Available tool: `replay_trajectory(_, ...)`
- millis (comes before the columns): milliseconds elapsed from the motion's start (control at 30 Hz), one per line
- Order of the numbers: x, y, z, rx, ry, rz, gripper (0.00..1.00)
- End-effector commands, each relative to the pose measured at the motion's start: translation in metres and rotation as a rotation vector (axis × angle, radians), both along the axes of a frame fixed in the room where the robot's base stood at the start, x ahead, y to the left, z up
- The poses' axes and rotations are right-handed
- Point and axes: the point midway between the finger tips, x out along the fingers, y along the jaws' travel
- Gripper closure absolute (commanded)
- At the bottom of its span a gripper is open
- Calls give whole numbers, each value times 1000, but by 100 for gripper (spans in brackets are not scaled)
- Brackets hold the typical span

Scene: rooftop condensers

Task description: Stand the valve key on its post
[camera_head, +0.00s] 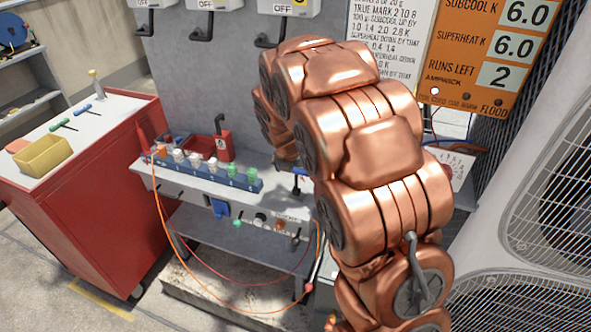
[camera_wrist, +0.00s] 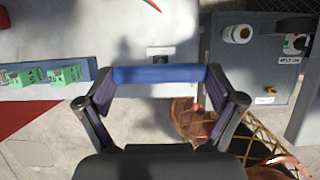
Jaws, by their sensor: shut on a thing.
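In the wrist view my gripper (camera_wrist: 160,76) is closed on the two ends of a blue bar (camera_wrist: 158,74), which looks like the handle of the valve key. The bar lies level across the gap between the fingertips, above a pale grey bench surface. A small dark square piece (camera_wrist: 160,53) shows just beyond the bar; I cannot tell whether it is the post or part of the key. In the head view my arm hides most of the gripper, and only a bit of blue (camera_head: 299,170) shows beside it.
A blue rack with white and green pieces (camera_head: 208,168) stands on the bench left of my arm. A red cabinet (camera_head: 110,190) with a yellow bin (camera_head: 43,156) is farther left. Orange hoses hang below the bench. A condenser unit (camera_head: 530,230) stands close on the right.

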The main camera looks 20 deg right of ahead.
Motion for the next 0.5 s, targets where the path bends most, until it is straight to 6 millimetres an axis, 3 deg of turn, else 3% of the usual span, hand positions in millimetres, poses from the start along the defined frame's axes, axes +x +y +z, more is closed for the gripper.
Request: replay_trajectory(500, 0, 0, -6, 1, -1, 0, 52)
